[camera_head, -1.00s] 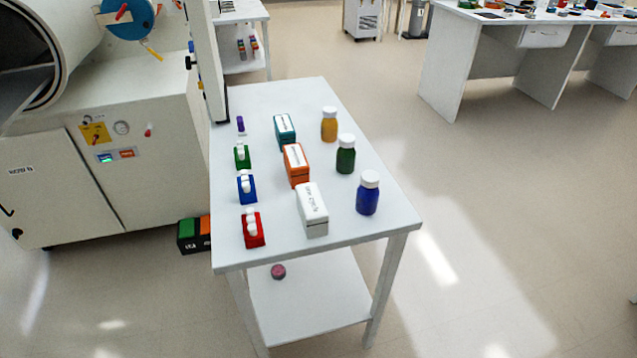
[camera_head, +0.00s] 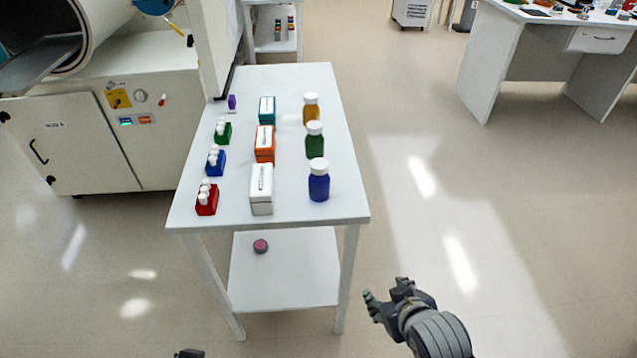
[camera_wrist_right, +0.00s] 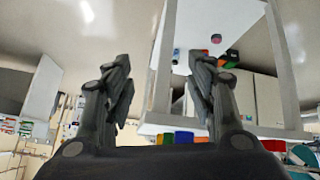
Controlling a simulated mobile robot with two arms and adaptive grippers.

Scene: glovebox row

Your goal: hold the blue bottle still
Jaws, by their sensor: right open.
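The blue bottle (camera_head: 319,182) with a white cap stands upright at the right front of the white table (camera_head: 335,110). Nothing touches it. My right gripper (camera_head: 372,306) is open and empty, below and to the right of the bottle, beyond the table's front right corner. Its spread fingers also show in the right wrist view (camera_wrist_right: 160,85), with nothing between them. I cannot pick out the blue bottle in that view. A dark tip at the bottom edge (camera_head: 189,353) may be my left gripper; its jaws do not show.
A green bottle (camera_head: 315,142) and an amber bottle (camera_head: 311,108) stand behind the blue one. A white box (camera_head: 261,190) stands to its left. A red rack (camera_head: 207,202) holds white-capped vials farther left. The floor right of the table is clear.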

